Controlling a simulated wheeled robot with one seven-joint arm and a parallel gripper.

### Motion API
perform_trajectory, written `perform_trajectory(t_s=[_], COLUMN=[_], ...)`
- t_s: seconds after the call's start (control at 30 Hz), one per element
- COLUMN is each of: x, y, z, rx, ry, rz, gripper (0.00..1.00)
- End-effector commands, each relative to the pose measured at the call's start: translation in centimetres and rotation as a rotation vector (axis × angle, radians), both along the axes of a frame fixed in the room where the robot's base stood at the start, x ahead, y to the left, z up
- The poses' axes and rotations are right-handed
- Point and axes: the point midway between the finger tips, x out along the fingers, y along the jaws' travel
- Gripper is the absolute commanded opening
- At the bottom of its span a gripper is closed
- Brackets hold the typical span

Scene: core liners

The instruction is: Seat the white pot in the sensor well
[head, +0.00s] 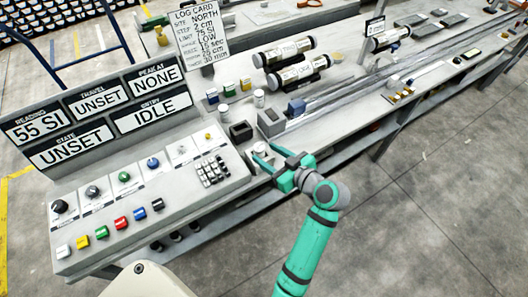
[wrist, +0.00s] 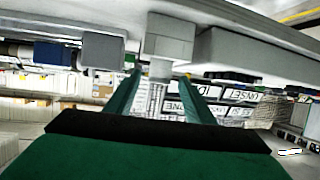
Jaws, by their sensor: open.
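A small white pot (head: 260,148) stands on a pale grey block near the console's right end in the head view. My gripper (head: 262,154) reaches it from the right, its green fingers open on either side of the pot. In the wrist view, which is upside down, a short pale cylinder (wrist: 160,69) shows between the two open fingertips (wrist: 160,85), against a grey block (wrist: 171,35). I see gaps beside it. A dark square box (head: 241,132) with a dark top stands just behind; I cannot tell whether it is the sensor well.
Other small white pots (head: 259,98) and coloured-lidded bottles stand behind the dark box. The console (head: 130,205) with buttons and a keypad is left of my gripper. A grey block with a blue part (head: 296,108) and long rails lie to the right. The floor in front is clear.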

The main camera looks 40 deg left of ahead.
Motion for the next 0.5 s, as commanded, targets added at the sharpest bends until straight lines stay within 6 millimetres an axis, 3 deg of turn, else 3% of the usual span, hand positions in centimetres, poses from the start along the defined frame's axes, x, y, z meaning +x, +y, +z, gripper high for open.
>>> perform_trajectory(t_s=[0.3,0.5], x=[-1.3,-1.8], y=[-5.8,-8.1], z=[2.3,3.2], rx=[0.000,0.000], ry=[-0.002,-0.002], rz=[-0.002,-0.002], gripper=[0.49,0.49])
